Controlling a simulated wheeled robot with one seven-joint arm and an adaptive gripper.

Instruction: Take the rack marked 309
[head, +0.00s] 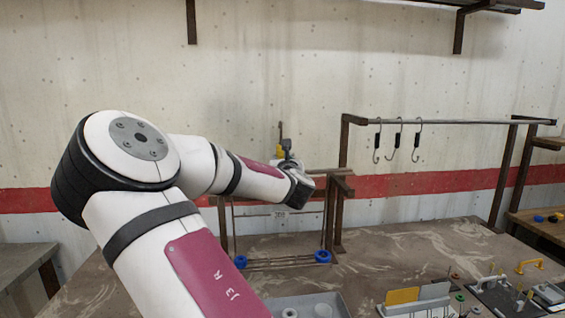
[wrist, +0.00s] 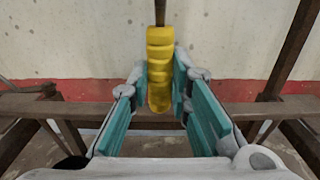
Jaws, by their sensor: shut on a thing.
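My gripper (wrist: 161,88) is shut on a ribbed yellow grip (wrist: 160,65), with a teal pad on each side of it. A brown rod rises from the top of the grip in the wrist view. In the head view the gripper (head: 288,152) is small, above a brown frame, and a bit of the yellow grip (head: 280,152) shows beside it. Below, a small pale plate (head: 281,213) sits on a thin bar between brown posts; its mark looks like 309 but is tiny. My arm hides part of the frame, and how the grip joins the rack cannot be seen.
Blue round pieces (head: 322,257) sit low on the frame. A rail with several hooks (head: 398,138) stands to the right. A grey tray (head: 308,304) and a yellow-and-grey holder (head: 415,298) are at the front. The table (head: 400,250) between is clear.

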